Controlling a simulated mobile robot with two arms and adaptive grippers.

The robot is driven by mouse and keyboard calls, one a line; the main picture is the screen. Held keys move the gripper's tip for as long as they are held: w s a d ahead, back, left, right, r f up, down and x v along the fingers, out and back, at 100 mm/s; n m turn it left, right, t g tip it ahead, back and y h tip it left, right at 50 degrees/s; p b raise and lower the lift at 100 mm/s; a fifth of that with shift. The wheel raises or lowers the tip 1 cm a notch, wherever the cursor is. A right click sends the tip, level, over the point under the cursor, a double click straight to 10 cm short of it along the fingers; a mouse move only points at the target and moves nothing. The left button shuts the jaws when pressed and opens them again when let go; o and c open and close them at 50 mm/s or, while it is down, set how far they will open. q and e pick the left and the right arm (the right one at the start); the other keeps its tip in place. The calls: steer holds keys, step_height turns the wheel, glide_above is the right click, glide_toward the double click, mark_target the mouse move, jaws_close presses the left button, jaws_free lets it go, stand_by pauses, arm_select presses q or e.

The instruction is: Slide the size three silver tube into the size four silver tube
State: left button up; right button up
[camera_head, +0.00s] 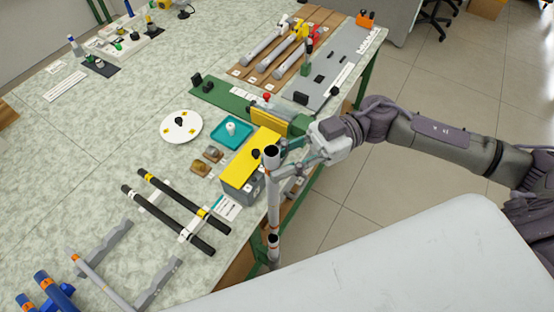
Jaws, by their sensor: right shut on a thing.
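My right gripper (297,168) reaches in from the right and is shut on an upright silver tube (273,190) beside the table's front edge. The tube's dark open mouth faces up, and narrow orange marks show on its side. Below, a dark-mouthed silver piece (273,250) stands in line with it. I cannot tell whether this is a second tube or how the two meet. Size marks are too small to read. My left gripper is not visible.
A grey and yellow box (240,172) stands close left of the held tube. Two black rods (168,215) lie on a grey rack, with blue tubes (50,288) at lower left. Silver and yellow rods (291,50) lie on a wooden board.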

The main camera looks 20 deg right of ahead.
steer(key=shift+a+r, duration=0.25)
steer(key=shift+a+f, duration=0.1)
steer(key=shift+f, duration=0.1)
steer(key=b, duration=0.3)
glide_above(273, 201)
steer(key=w+d, duration=0.1)
steer(key=f, duration=0.4)
steer(key=shift+w+d+f, duration=0.2)
steer(key=shift+f, duration=0.2)
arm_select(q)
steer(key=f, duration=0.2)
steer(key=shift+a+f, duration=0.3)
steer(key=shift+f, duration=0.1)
arm_select(e)
steer(key=shift+f, duration=0.4)
arm_select(q)
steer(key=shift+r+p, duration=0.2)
steer(key=shift+p, duration=0.1)
arm_select(e)
steer(key=shift+r, duration=0.1)
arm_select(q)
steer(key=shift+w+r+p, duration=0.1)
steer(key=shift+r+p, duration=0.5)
